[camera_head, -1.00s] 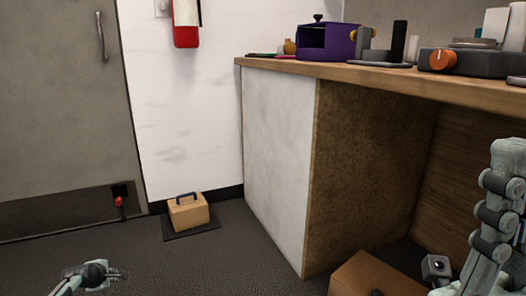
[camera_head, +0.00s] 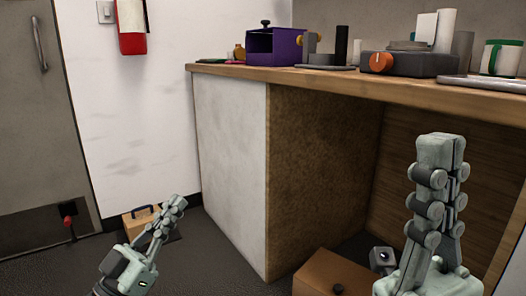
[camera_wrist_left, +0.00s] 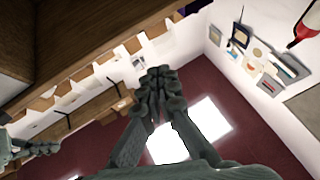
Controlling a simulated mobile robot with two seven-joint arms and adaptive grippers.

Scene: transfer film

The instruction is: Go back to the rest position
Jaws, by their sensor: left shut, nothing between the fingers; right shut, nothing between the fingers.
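My right gripper (camera_head: 441,142) is at the right of the head view, pointing up in front of the open space under the counter. Its fingers are together and empty. Both grippers are apart from the counter and the things on it.
The wooden counter (camera_head: 330,83) carries a purple box (camera_head: 272,47), a grey device with an orange knob (camera_head: 410,64) and a green-and-white cup (camera_head: 501,58). A brown box (camera_head: 322,276) is on the floor below. A handled tan box (camera_head: 136,226) stands by the wall.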

